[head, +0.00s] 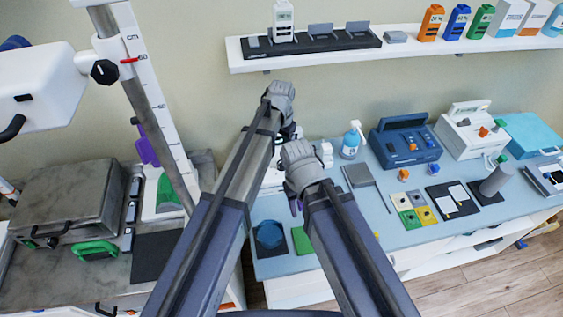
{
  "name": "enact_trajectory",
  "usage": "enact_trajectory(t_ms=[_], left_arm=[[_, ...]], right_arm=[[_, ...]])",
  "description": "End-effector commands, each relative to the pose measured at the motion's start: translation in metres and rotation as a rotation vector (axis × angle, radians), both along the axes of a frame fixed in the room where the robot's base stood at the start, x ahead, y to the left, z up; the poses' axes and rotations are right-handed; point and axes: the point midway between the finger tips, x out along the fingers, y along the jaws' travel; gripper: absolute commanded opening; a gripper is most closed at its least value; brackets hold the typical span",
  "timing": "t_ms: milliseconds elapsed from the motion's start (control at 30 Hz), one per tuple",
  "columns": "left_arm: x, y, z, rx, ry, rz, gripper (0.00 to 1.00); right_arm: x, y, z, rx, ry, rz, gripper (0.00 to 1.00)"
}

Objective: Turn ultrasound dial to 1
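A blue device (404,143) with an orange knob (412,146) stands on the blue-topped counter. A white device (470,133) with an orange knob (483,132) and a raised panel stands to its right. I cannot tell which one is the ultrasound unit, and no dial marks are readable. My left gripper (281,97) is raised in front of the wall, below the shelf. My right gripper (300,160) is lower, over the counter's left part, left of both devices. The fingers of both grippers are too unclear to judge. A white item behind them is mostly hidden.
A shelf (400,50) with bottles and boxes runs above the counter (376,226). A spray bottle (352,140) stands left of the blue device. A height scale post (150,90) stands at left.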

Motion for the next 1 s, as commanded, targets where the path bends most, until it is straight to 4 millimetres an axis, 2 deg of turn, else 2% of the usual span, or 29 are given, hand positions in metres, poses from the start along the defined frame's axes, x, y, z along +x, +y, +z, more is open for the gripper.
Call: enact_trajectory(t_ms=[33, 500, 900, 1000], left_arm=[[0.000, 0.000, -0.009, 0.000, 0.000, 0.000, 0.72], [0.000, 0.000, -0.065, 0.000, 0.000, 0.000, 0.72], [0.000, 0.000, -0.069, 0.000, 0.000, 0.000, 0.72], [0.000, 0.000, -0.069, 0.000, 0.000, 0.000, 0.61]], right_arm=[[0.000, 0.000, -0.009, 0.000, 0.000, 0.001, 0.50], [0.000, 0.000, -0.065, -0.001, 0.000, 0.002, 0.50], [0.000, 0.000, -0.069, -0.001, 0.000, 0.001, 0.50], [0.000, 0.000, -0.069, -0.001, 0.000, 0.001, 0.50]])
